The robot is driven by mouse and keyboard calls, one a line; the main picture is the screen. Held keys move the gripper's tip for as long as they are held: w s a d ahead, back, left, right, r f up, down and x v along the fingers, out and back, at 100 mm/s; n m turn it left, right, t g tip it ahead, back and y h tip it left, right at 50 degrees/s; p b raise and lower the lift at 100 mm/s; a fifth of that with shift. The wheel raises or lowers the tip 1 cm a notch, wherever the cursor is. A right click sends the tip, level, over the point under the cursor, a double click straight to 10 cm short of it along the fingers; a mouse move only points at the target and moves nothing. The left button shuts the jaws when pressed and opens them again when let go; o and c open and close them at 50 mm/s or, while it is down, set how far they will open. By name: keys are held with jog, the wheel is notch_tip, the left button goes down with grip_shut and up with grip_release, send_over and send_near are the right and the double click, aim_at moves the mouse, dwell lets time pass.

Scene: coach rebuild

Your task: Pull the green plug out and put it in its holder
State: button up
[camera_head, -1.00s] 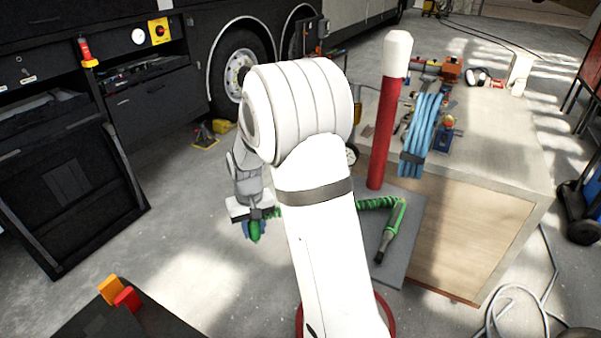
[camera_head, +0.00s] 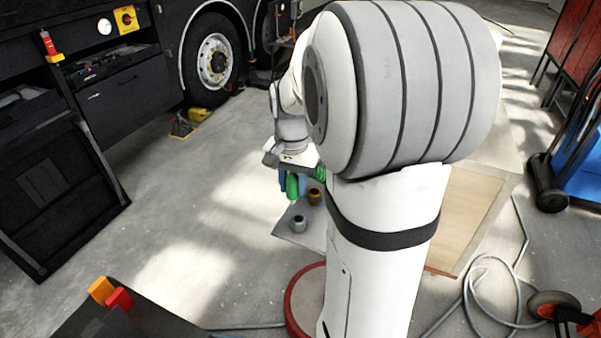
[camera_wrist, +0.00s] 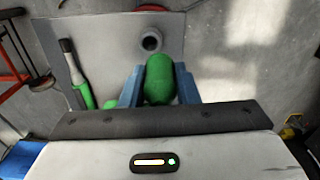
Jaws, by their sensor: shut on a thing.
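My gripper (camera_head: 291,180) is shut on the green plug (camera_head: 292,187). In the wrist view the rounded green plug (camera_wrist: 159,80) sits between the two blue fingers of my gripper (camera_wrist: 160,86). A grey round holder with a dark hole (camera_head: 299,224) stands on a grey plate (camera_head: 287,232), below the plug in the head view. My own arm hides much of the plate in the head view.
A brown-orange round piece (camera_head: 315,196) stands on the plate behind the grey holder. A green-handled tool with a dark tip (camera_wrist: 76,75) lies on the plate at left in the wrist view. A wooden-sided bench (camera_head: 466,215) is partly behind my arm. The floor left of the plate is open.

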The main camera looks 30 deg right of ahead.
jog(key=shift+s+d+r+m, duration=0.4)
jog(key=shift+s+r, duration=0.2)
jog(key=shift+s, duration=0.1)
jog(key=shift+f+b, duration=1.85)
jog(key=shift+f, duration=0.65)
jog(key=shift+f+b, duration=1.25)
jog(key=shift+f, duration=0.3)
jog(key=o, duration=1.1)
jog(key=shift+r, duration=0.1)
notch_tip(320, 180, up, 8)
jog(key=shift+f+b, duration=0.2)
jog(key=shift+b, duration=0.1)
